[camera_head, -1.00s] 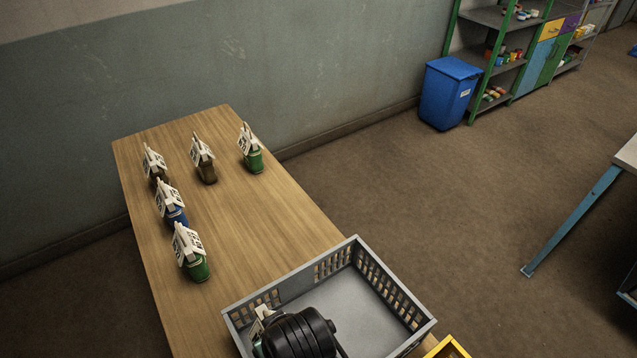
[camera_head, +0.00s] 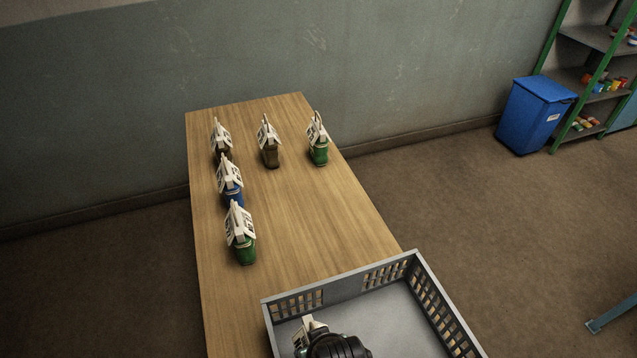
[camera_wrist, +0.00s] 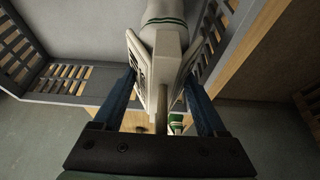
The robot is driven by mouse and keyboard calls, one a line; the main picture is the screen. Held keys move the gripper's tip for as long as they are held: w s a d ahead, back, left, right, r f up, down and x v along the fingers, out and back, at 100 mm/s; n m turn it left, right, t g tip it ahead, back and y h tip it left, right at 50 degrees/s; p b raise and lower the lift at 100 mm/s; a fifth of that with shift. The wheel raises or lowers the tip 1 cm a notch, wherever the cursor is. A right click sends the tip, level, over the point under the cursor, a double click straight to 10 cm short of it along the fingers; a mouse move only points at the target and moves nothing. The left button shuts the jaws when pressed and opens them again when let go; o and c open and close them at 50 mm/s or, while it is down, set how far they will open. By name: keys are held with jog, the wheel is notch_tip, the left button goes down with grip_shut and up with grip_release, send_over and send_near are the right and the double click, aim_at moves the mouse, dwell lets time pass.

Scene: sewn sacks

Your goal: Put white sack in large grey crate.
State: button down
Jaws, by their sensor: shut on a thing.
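The white sack (camera_wrist: 165,12) shows at the top of the wrist view, pale with green stripes, under a white roof-shaped top piece with a handle. My gripper (camera_wrist: 163,78) is shut on this top, its blue fingers on either side. In the head view the white top (camera_head: 311,328) shows within the outline of the large grey crate (camera_head: 337,287), beside my black wrist, which hides the sack's body. The crate stands at the near end of the table; its slotted wall (camera_wrist: 65,86) also shows in the wrist view. Whether the sack touches the crate's floor I cannot tell.
On the wooden table (camera_head: 310,225) stand several other sacks with white tops: green (camera_head: 242,245), blue (camera_head: 231,190), brown (camera_head: 270,150), and green again (camera_head: 319,150) among them. A blue bin (camera_head: 532,115) and a green-framed shelf (camera_head: 590,85) stand on the right by the wall.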

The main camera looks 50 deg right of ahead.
jog(key=shift+f, duration=1.65)
jog(key=shift+f, duration=0.2)
grip_release()
jog(key=shift+r, duration=0.1)
jog(key=v, duration=1.2)
jog(key=shift+w+r, duration=0.1)
